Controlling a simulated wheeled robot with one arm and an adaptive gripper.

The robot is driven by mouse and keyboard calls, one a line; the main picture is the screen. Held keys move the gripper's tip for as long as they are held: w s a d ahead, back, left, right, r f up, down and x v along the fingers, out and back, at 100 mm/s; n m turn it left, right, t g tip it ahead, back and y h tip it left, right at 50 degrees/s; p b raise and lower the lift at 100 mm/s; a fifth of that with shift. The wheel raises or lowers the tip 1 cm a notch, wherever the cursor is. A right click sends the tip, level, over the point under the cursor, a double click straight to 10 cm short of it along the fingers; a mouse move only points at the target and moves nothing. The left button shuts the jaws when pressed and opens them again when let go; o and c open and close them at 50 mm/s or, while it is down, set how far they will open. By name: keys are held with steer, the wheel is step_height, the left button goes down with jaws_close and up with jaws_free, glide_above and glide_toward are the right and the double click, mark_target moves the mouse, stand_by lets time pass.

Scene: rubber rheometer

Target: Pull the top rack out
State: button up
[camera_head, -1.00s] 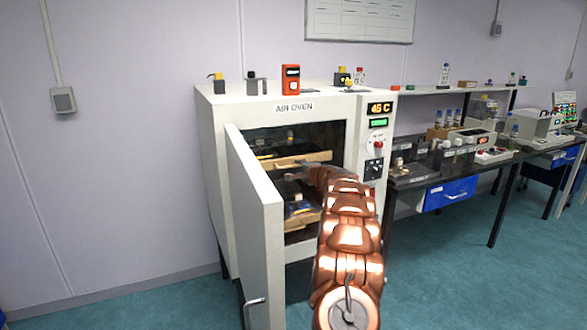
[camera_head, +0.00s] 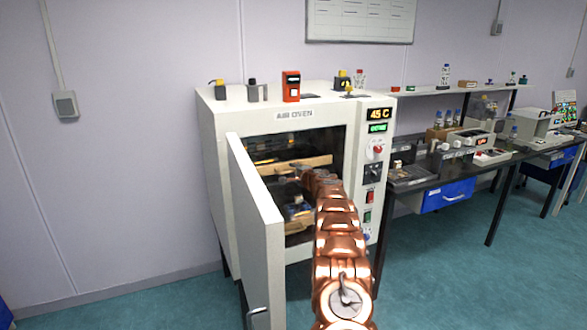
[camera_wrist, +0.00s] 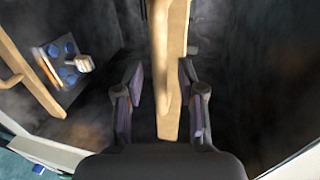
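The air oven (camera_head: 220,150) stands with its door (camera_head: 258,230) swung open to the left. Inside, the top rack (camera_head: 280,167) shows a pale wooden front bar with dark contents behind it. A lower rack (camera_head: 298,227) sits beneath it. My arm reaches into the right part of the opening, and the gripper tip is hard to make out in the head view. In the wrist view my gripper (camera_wrist: 160,95) is open, with one finger on each side of a wooden bar (camera_wrist: 168,60), apparently the top rack's. A gap shows on the bar's left; contact on the right is unclear.
Another rack with blue round pieces (camera_wrist: 70,60) shows at the left of the wrist view. Several small items, including a red device (camera_head: 291,86), stand on the oven top. A dark bench (camera_head: 415,182) with a blue drawer stands to the right. The floor in front is clear.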

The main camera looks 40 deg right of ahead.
steer(key=shift+w+d+f+p, duration=0.1)
steer(key=shift+w+p, duration=0.25)
steer(key=shift+p, duration=0.05)
jaws_close()
stand_by(0.4)
stand_by(0.4)
